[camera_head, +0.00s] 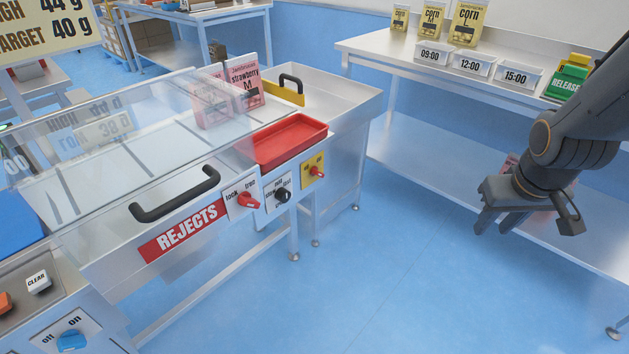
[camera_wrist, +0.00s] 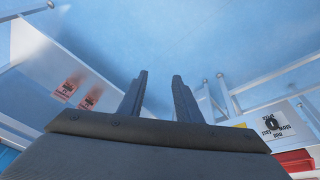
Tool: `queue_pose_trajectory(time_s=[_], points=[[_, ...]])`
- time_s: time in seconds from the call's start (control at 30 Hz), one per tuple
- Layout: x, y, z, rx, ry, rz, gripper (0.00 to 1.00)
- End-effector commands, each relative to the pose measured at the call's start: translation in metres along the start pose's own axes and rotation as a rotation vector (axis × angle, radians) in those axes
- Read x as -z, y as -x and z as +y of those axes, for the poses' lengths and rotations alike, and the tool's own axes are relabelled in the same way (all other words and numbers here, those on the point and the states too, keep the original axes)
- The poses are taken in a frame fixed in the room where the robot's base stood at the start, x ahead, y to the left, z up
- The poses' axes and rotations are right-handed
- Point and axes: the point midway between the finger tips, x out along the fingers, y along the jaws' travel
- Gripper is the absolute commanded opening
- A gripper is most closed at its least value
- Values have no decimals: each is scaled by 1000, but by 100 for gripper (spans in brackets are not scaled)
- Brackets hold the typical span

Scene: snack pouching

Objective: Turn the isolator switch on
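A yellow plate (camera_head: 313,170) with a red rotary switch (camera_head: 316,172) sits at the right end of the machine's front panel. It looks like an isolator, with small labels above the handle that I cannot read surely. The red handle lies roughly sideways. In the wrist view, a sliver of yellow plate (camera_wrist: 240,126) shows, its handle hidden. My gripper (camera_head: 500,222) hangs in the air over the floor, well to the right of the switch. Its two fingers, also in the wrist view (camera_wrist: 160,76), are apart with nothing between them.
Left of the yellow plate are a black speed knob (camera_head: 283,195) and a red lock knob (camera_head: 247,200). A black handle (camera_head: 176,194) juts out above the REJECTS label. A blue off/on knob (camera_head: 72,340) is bottom left. A steel bench (camera_head: 400,58) stands behind; open floor lies between.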

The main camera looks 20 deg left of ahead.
Motion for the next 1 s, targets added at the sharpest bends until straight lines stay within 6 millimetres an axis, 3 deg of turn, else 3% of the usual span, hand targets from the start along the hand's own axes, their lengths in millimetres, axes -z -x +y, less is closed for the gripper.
queue_pose_trajectory(time_s=[0.03,0.2,0.3,0.47,0.6,0.7,0.83,1.0], points=[[29,-38,-6,-5,88,72,31],[131,-113,-43,-8,398,375,31],[181,-149,-81,13,569,560,31],[236,-193,-158,79,816,868,31],[254,-218,-228,162,980,1135,31],[254,-227,-268,223,1054,1299,31],[247,-231,-300,285,1105,1451,31],[242,-230,-317,322,1124,1538,31]])
